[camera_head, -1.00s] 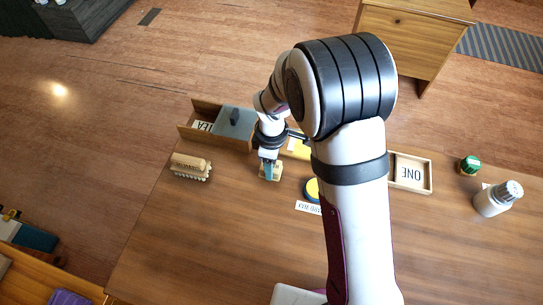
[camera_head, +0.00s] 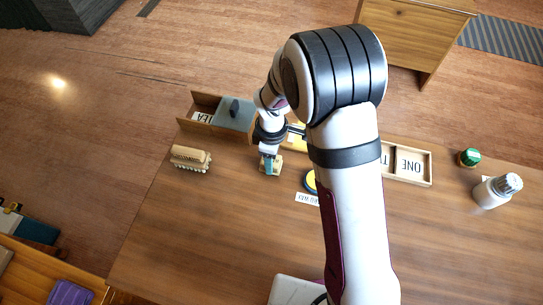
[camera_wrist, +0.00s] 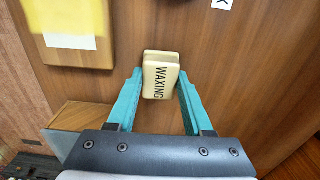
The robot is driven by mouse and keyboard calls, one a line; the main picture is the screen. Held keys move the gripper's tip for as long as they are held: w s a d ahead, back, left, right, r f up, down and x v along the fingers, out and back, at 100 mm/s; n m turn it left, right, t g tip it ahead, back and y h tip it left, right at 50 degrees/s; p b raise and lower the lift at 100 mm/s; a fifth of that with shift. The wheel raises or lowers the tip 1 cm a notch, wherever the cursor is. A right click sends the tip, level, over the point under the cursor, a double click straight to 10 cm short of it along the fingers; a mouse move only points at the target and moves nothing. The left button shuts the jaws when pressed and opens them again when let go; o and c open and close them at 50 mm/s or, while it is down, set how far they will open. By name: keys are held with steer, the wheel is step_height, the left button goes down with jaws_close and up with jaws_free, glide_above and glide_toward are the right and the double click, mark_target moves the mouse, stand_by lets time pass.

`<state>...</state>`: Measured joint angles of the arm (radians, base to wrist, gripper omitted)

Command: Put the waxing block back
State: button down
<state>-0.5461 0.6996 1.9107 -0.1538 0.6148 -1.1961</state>
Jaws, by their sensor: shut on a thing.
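The waxing block (camera_wrist: 160,78) is a small cream block with the word WAXING on its face. In the wrist view it sits between the two teal fingers of my gripper (camera_wrist: 159,77), which is shut on it. In the head view the block (camera_head: 277,166) shows under my gripper (camera_head: 268,164), at the table's far side. I cannot tell whether the block touches the table.
A wooden brush (camera_head: 190,159) lies to the left. A wooden box (camera_head: 207,129) with a grey lid (camera_head: 233,116) is behind. A blue-and-yellow tin (camera_head: 310,183), a card tray (camera_head: 431,166), a green-lidded jar (camera_head: 469,158) and a white bottle (camera_head: 496,191) are to the right.

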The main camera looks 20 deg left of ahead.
steer(key=shift+f, duration=0.15)
steer(key=shift+c, duration=1.1)
jaws_free()
step_height(320, 180, up, 16)
steer(key=s+d+r+m, duration=0.5)
steer(key=s+d+m, duration=0.3)
steer(key=d+m, duration=0.3)
steer(key=s+d+m+y, duration=0.1)
steer(key=s+d+m, duration=0.4)
steer(key=s+m, duration=0.7)
steer(key=shift+d+f+m+y, duration=0.3)
steer(key=shift+f+m+y, duration=0.1)
